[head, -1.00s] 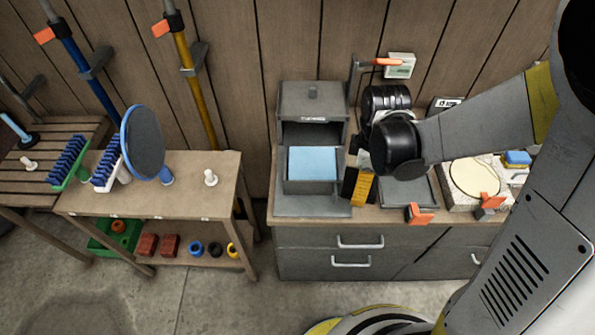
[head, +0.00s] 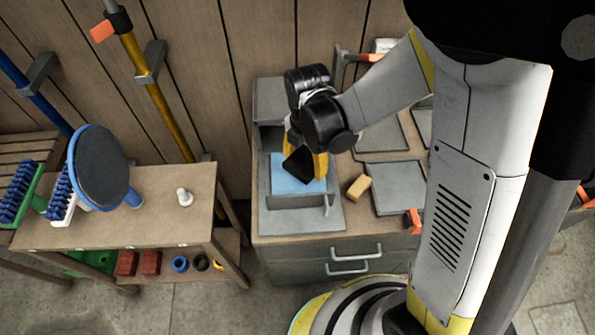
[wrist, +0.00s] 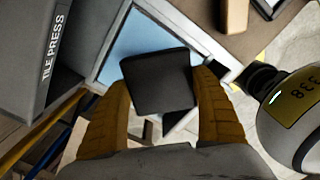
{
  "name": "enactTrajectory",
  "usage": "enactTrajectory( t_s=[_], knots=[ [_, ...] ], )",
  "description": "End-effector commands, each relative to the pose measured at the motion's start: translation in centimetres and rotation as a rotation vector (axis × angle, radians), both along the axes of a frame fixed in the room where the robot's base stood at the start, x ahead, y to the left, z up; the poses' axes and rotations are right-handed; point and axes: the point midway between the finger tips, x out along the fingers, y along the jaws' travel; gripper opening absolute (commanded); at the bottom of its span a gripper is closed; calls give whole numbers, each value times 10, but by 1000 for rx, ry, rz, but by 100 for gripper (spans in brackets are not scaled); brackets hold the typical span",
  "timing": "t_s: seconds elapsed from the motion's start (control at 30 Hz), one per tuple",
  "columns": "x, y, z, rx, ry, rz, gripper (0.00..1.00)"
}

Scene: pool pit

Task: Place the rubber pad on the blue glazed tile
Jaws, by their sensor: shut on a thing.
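The blue glazed tile (head: 287,181) lies in the grey tile press (head: 277,218) on the bench, partly hidden by my gripper. It also shows as a light blue area in the wrist view (wrist: 128,42). My gripper (head: 306,158) is above the tile, pointing down. Its yellow fingers are shut on the black rubber pad (wrist: 158,82), one finger on each side. The pad also shows dark and tilted over the tile in the head view (head: 300,166). I cannot tell whether the pad touches the tile.
A tan block (head: 359,187) lies on the bench just right of the press. Grey trays (head: 397,189) lie farther right. The label side of the press (wrist: 45,60) stands close left of my gripper in the wrist view. A side table (head: 165,210) with brushes stands left.

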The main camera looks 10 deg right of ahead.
Motion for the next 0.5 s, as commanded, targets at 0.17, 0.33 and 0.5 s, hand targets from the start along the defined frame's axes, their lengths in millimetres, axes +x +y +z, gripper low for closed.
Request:
enactTrajectory(
  t_s=[0.17,0.33,0.5],
  knots=[
    [14,16,-13,0,0,0,37],
    [16,17,-26,0,0,-2,37],
    [16,17,-53,0,0,-2,37]
  ],
)
